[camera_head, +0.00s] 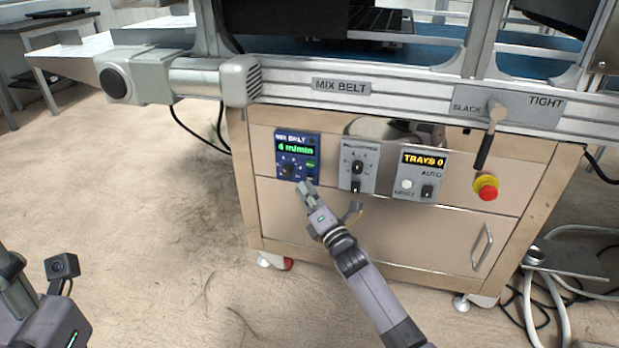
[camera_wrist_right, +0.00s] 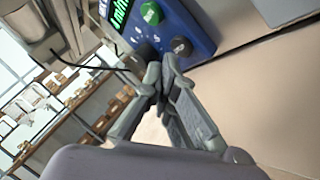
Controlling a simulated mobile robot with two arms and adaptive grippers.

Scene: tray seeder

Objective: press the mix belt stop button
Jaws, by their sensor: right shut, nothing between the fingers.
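The blue mix belt panel (camera_head: 283,158) is on the cabinet front, with a green "4 m/min" display. In the right wrist view, the panel (camera_wrist_right: 200,29) has a green button (camera_wrist_right: 151,13), a dark round button with a pale mark (camera_wrist_right: 181,46), and a dark knob (camera_wrist_right: 148,52) partly behind the fingers. I take the dark button for the stop button. My right gripper (camera_head: 305,186) is shut and empty, tips at the panel's lower edge, near the dark button; contact cannot be told. It also shows in the wrist view (camera_wrist_right: 161,75). My left gripper (camera_head: 12,272) is partly cut off at lower left.
Right of the panel are a grey hopper panel (camera_head: 359,151), a trays panel (camera_head: 428,160) and a red emergency button (camera_head: 488,192) on a yellow collar. A slack/tight lever (camera_head: 486,145) hangs above. A drawer handle (camera_head: 482,246) sticks out below. Floor at left is clear.

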